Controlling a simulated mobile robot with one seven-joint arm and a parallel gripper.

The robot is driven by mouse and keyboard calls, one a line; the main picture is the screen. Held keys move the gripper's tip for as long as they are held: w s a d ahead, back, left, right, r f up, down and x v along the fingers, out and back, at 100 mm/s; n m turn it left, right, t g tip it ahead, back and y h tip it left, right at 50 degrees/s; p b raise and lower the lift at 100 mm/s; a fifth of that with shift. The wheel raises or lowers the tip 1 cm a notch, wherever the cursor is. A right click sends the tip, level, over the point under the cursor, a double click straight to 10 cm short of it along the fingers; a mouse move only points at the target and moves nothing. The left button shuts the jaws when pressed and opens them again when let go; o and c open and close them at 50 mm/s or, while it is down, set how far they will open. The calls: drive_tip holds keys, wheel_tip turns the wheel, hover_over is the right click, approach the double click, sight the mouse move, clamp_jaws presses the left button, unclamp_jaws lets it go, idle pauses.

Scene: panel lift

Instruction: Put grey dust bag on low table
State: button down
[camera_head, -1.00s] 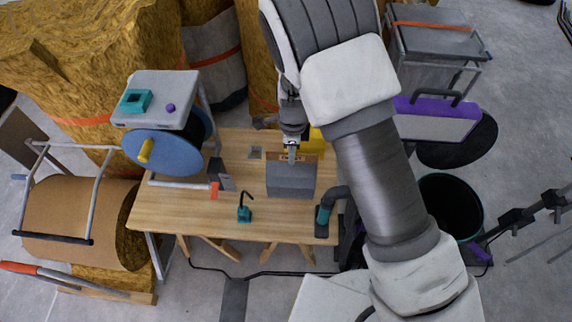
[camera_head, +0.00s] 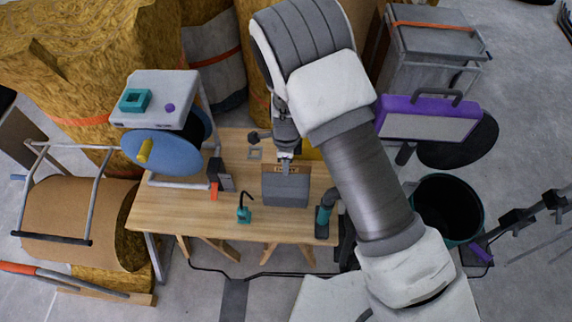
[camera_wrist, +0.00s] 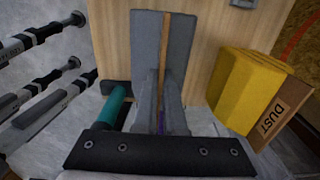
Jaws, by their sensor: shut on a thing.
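My gripper (camera_head: 285,166) is shut on the top edge of the grey dust bag (camera_head: 286,188), which hangs over the wooden table (camera_head: 170,212). Whether the bag touches the tabletop I cannot tell. In the wrist view the grey dust bag (camera_wrist: 146,45) sits between the fingers, with a brown strip along its middle. The wooden tabletop (camera_wrist: 112,40) lies behind it. A yellow dust bag (camera_wrist: 240,85) with a brown card marked DUST is to the right; in the head view my arm and gripper partly hide it.
On the table are a small teal tool (camera_head: 244,213), a teal-and-black hose end (camera_head: 323,218) near the right edge and a grey-and-red tool (camera_head: 218,178). A raised white stand (camera_head: 160,95) is at the left. A black bin (camera_head: 447,208) stands right of the table.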

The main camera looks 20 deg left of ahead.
drive_tip(key=c, duration=1)
unclamp_jaws()
wheel_tip(320, 180, up, 12)
drive_tip(key=p, duration=0.1)
drive_tip(key=shift+r, duration=0.15)
